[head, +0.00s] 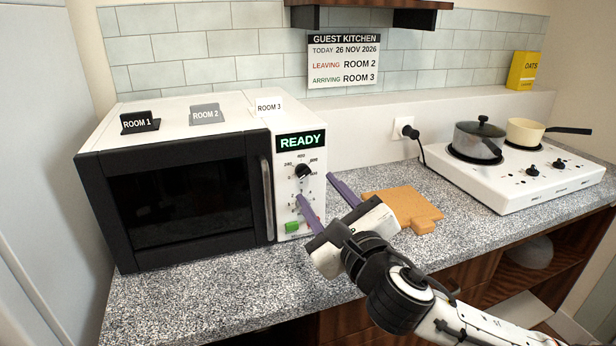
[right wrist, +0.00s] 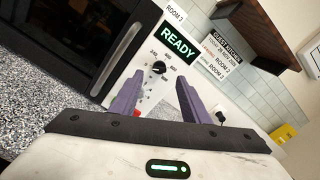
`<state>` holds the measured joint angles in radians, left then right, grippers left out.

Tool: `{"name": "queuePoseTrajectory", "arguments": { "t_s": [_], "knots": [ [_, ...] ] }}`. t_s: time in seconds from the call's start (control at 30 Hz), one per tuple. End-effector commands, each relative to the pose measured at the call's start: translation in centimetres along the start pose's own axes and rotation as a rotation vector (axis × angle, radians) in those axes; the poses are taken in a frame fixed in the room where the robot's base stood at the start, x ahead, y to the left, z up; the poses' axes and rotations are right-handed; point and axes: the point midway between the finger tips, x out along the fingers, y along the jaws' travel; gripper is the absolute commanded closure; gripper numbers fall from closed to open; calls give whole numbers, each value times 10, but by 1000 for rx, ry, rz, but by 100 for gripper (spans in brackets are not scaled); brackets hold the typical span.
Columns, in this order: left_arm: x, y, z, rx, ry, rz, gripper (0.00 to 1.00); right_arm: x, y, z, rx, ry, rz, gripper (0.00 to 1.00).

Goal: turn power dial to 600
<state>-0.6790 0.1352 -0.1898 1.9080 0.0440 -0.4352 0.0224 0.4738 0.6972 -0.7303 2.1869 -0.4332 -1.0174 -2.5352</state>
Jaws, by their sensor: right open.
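The white microwave (head: 220,103) with a black door stands on the counter at the left in the head view. Its upper black power dial (head: 302,171) sits under the lit READY display (head: 301,141), with printed numbers around it; its exact setting is too small to read. The dial also shows in the right wrist view (right wrist: 159,67), beyond and between the fingers. A lower knob is partly hidden by a finger. My right gripper (head: 324,190) is open and empty in front of the control panel, its purple fingers apart and clear of the power dial. My left gripper is not in view.
A green button (head: 291,227) is low on the panel. A wooden board (head: 400,205) lies right of the microwave. A hob (head: 520,170) with two pots stands farther right. Room cards stand on the microwave top. A wall sign (head: 344,61) hangs behind. The front counter is clear.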

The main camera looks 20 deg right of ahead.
Motion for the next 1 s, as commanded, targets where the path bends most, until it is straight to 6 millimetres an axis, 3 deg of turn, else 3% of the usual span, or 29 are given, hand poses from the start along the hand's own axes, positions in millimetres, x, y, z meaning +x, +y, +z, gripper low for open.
{"name": "queuePoseTrajectory", "arguments": {
  "t_s": [0.1, 0.33, 0.77, 1.0],
  "knots": [
    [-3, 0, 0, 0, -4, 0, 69, 25, -1, 1, 3, 2, -2, 58],
    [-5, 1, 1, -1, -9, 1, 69, 58, 0, 0, 4, 1, 0, 58],
    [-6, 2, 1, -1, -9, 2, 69, 69, 0, 0, 4, 1, 1, 58],
    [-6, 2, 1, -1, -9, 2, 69, 69, 0, 0, 4, 2, 1, 98]
  ]
}}
